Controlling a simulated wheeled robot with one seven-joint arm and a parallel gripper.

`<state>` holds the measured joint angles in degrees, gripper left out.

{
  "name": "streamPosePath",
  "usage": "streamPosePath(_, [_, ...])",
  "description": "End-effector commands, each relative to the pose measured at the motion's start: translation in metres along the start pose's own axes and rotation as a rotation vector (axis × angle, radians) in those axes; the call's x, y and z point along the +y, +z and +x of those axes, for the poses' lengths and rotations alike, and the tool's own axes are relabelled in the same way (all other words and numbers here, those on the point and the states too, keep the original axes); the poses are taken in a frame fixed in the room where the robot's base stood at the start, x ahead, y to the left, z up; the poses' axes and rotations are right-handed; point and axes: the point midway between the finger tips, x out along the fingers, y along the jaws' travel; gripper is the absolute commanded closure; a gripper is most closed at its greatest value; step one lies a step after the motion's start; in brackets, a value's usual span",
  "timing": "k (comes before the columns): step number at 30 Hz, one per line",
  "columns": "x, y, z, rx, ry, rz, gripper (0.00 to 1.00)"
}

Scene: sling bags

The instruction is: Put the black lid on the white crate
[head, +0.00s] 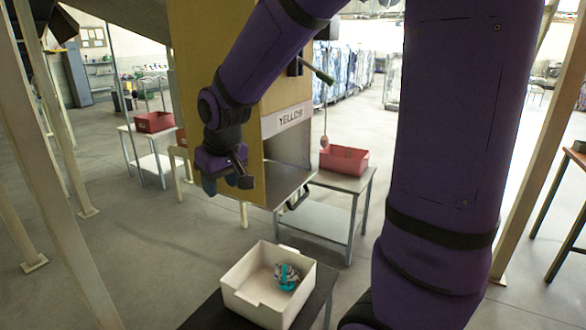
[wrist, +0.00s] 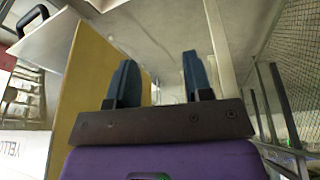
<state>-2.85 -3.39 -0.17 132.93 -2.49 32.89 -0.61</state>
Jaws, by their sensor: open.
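The white crate (head: 243,293) stands open in the lower middle of the head view, on a dark table (head: 208,314). A teal and grey item (head: 287,277) lies inside it. I cannot make out a black lid in either view. My gripper (head: 228,184) hangs in front of a yellow panel, above and to the left of the crate, clear of it. In the wrist view, its two blue-grey fingers (wrist: 158,78) are apart with nothing between them.
The yellow panel (head: 215,60) with a "YELLOW" sign (head: 290,117) stands close behind my gripper. Red bins (head: 344,160) sit on tables behind. A beige post (head: 50,210) rises at left. Bare floor (head: 150,260) lies left of the crate.

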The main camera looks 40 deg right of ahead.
Motion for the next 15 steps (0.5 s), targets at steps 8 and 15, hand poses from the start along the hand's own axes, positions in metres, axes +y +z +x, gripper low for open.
streamPosePath(8, [0.004,0.055,-0.080,0.065,0.001,0.038,0.54])
streamPosePath(15, [0.003,0.112,-0.128,0.112,-0.001,0.068,0.54])
